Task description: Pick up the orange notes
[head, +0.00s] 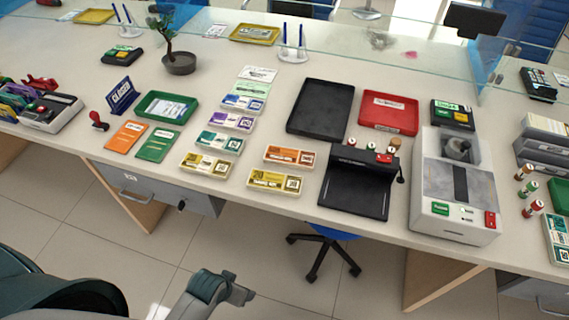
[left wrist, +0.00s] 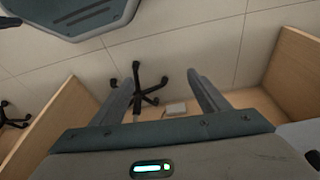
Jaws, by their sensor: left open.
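The orange notes (head: 289,155) are a flat bundle with a white label, lying in a shallow clear holder near the front middle of the counter. A yellow bundle (head: 274,181) lies just in front of them. In the left wrist view my left gripper (left wrist: 165,95) is open and empty, its two fingers apart over the floor. It is away from the notes, and the notes do not show in that view. Part of my left arm (head: 212,290) shows low in the head view, below the counter's front edge. My right gripper is in neither view.
Other bundles (head: 230,122) stand in a column left of the orange notes. A black device (head: 357,185) is close on their right, with a black tray (head: 321,108) behind. An orange booklet (head: 127,137) lies further left. A blue chair (head: 325,240) stands under the counter.

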